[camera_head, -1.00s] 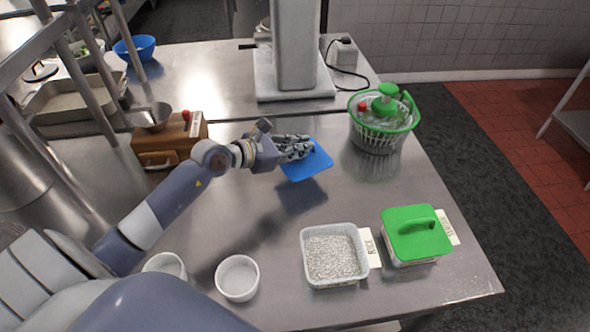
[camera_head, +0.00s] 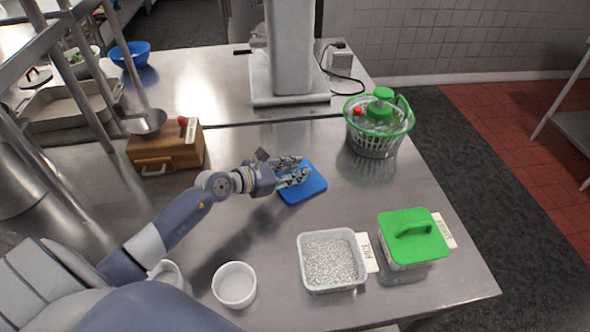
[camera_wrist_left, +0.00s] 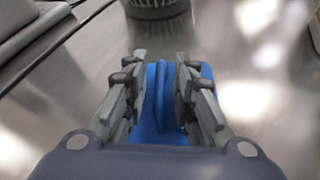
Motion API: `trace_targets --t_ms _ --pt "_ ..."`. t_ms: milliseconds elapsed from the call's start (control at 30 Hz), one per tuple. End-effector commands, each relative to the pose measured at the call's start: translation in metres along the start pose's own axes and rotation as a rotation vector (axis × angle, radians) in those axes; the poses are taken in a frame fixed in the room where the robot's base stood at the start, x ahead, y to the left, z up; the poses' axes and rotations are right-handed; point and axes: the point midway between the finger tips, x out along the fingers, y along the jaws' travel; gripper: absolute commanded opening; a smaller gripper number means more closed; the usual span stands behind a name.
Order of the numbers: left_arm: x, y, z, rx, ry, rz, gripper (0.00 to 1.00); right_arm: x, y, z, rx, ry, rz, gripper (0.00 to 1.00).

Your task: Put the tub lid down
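In the wrist view the left gripper (camera_wrist_left: 162,90) is open, and blue shows between each finger and the handle. The open rice tub (camera_head: 332,261) has a label at its right side. My right gripper is not in view.
A green-lidded tub (camera_head: 414,238) stands at the front right. A salad spinner (camera_head: 378,125) stands behind the lid. A white bowl (camera_head: 234,285) is at the front, and a wooden box (camera_head: 166,147) is at the left. The table between lid and spinner is clear.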

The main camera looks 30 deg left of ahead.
Motion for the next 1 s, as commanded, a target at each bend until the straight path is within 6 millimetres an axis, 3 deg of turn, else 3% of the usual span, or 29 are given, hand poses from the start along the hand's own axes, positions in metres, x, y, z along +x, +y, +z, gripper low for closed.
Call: trace_targets --t_ms 433,1000 --pt "-0.008 0.001 0.001 0.001 0.000 0.002 0.29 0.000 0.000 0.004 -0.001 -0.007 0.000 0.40" --pt "-0.100 0.000 -0.001 -0.001 0.002 0.000 0.29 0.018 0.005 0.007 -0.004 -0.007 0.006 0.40"
